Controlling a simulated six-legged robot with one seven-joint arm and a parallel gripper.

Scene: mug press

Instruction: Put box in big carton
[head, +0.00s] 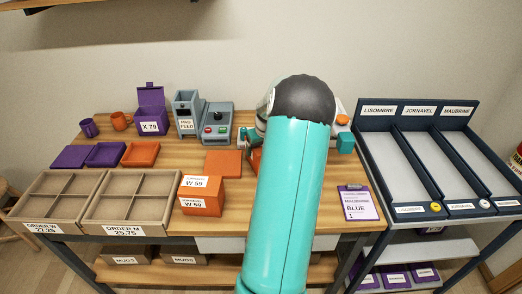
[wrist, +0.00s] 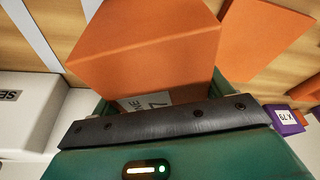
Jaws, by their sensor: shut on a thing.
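An orange box (wrist: 145,45) is between my gripper's fingers (wrist: 160,92) in the wrist view, and my gripper is shut on it. Its label is partly covered by the gripper. In the head view my arm hides most of the gripper and held box; only a sliver of orange (head: 256,160) shows beside the arm. Two brown divided cartons stand at the table's front left, labelled ORDER W (head: 43,228) and ORDER M (head: 126,229). Their visible compartments look empty. I cannot tell which is the big carton. An orange box marked W 59 (head: 203,208) stands right beside the ORDER M carton.
Purple and orange trays (head: 141,154), mugs (head: 121,121), an open purple X 79 box (head: 151,107) and a grey machine (head: 214,123) stand behind. A flat orange piece (head: 223,163) lies mid-table. A purple card (head: 357,203) lies right, near a dark sorting rack (head: 418,150).

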